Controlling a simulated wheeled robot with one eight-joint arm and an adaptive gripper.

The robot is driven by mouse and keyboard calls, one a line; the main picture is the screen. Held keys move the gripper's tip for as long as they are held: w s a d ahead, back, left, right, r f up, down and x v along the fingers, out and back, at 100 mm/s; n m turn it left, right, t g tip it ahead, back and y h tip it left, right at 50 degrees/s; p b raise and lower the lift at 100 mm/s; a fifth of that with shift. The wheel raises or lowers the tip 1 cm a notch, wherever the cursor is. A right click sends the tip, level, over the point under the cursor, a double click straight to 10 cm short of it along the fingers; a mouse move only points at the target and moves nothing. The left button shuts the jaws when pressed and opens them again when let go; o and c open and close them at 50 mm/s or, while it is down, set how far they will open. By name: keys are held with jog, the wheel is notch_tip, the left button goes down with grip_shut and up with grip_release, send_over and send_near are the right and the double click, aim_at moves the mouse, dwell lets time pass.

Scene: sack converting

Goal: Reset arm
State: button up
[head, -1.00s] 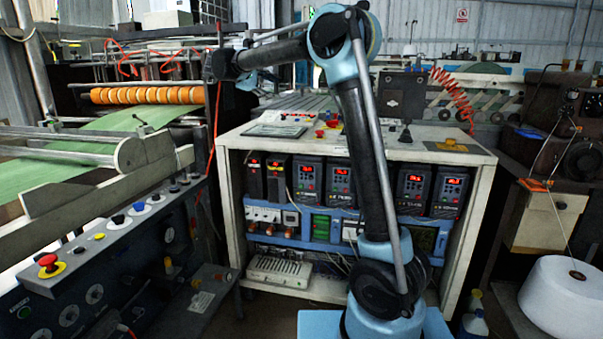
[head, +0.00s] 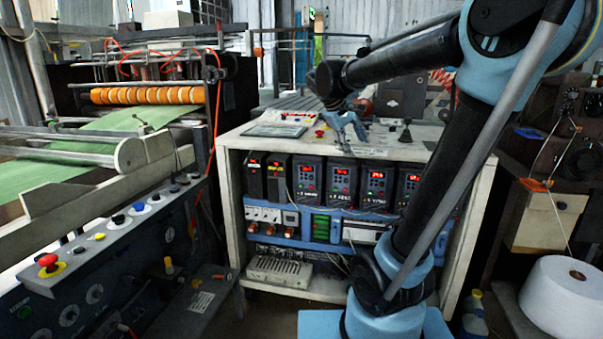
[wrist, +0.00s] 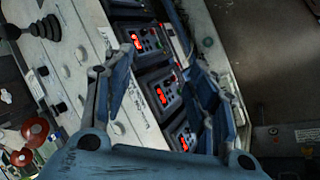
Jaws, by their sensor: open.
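My arm rises from its blue base at the lower middle right of the head view, leans right, then reaches back left. My gripper (head: 347,125) hangs at the arm's end, in front of the control cabinet's top near its front edge. In the wrist view my gripper (wrist: 165,92) has its two blue fingers spread apart with nothing between them. The control cabinet (head: 228,165) stands behind my arm. Its red-lit drive units (wrist: 158,90) show behind and between the fingers in the wrist view.
A machine panel with a red button (head: 48,260) stands at left, near green sheet material (head: 60,160) and orange rollers (head: 148,95). A white thread spool (head: 565,297) stands at lower right. A black lever (wrist: 42,28) and red knobs (wrist: 35,130) rise from the cabinet top.

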jog(key=s+d+f+m+g+y, duration=0.1)
jog(key=s+f+m+y, duration=0.4)
jog(key=s+f, duration=1.8)
jog(key=shift+s+d+f+m+y, duration=0.2)
jog(key=shift+s+d+m+y, duration=0.25)
jog(key=shift+s, duration=0.3)
jog(key=shift+a, duration=0.1)
jog(key=shift+w+f, duration=0.2)
jog(key=shift+w, duration=0.2)
